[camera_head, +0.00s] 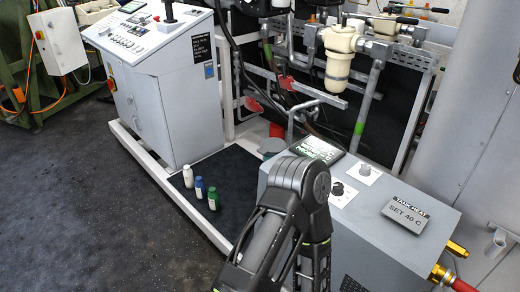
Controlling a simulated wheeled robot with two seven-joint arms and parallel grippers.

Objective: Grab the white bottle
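The white bottle (188,177) stands upright on a dark floor mat, at the left end of a short diagonal row of bottles. It is in plain view with nothing in front of it. A blue-and-white bottle (200,189) and a green-and-white bottle (213,200) stand to its right, nearer to me. Neither of my grippers can be made out. One of my black arms (298,190) rises from the bottom edge and bends at a joint, well to the right of the bottles.
A grey control cabinet (175,105) stands behind the bottles, inside a white frame (178,200) edging the mat. A grey box marked "SET 40 C" (402,216) stands at the right. Pipes and a cream filter housing (338,65) are behind. The dark floor at the left is clear.

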